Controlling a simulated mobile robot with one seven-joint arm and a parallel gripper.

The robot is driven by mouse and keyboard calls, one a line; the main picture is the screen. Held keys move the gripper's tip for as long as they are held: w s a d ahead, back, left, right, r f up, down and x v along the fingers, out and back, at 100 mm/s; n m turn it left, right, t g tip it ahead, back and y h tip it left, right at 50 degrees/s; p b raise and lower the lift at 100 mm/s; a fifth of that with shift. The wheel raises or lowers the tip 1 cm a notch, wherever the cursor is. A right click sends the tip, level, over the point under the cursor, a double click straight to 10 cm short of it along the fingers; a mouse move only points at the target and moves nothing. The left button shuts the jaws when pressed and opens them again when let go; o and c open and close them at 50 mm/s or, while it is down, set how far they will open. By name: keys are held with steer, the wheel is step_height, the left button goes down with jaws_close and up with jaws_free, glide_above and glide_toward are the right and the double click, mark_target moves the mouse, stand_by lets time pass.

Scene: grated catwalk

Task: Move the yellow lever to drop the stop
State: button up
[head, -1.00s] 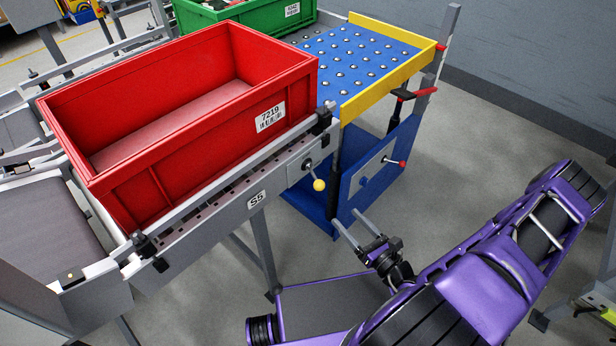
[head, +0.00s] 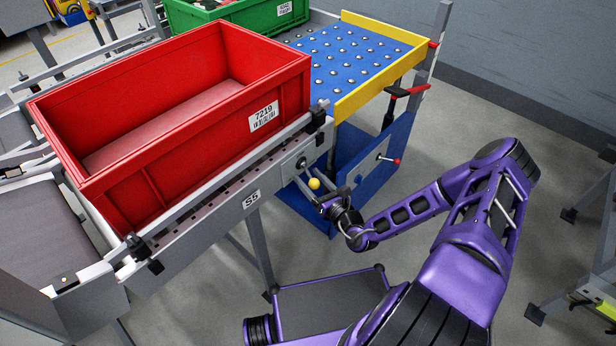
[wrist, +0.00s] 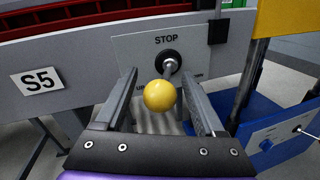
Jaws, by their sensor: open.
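The yellow lever is a thin metal stem with a yellow ball knob (head: 314,183) on the side of the conveyor frame, below the red crate's right corner. In the wrist view the knob (wrist: 160,96) sits in front of a grey plate (wrist: 150,55) marked STOP, with the stem's black pivot just above it. My gripper (head: 315,175) is open, and its fingers (wrist: 162,88) stand on either side of the knob and stem with gaps showing. Part of the smaller lettering on the plate is hidden behind the fingers. The stop itself cannot be made out.
A red crate (head: 102,188) marked 7219 sits on the conveyor, and a green crate (head: 258,22) stands behind. A blue ball table (head: 345,62) with a yellow edge adjoins at right, above a blue panel (head: 352,180) with a red-tipped handle. Open floor lies to the right.

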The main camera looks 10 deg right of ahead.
steer(key=shift+w+a, duration=0.25)
steer(key=shift+w, duration=0.25)
jaws_close()
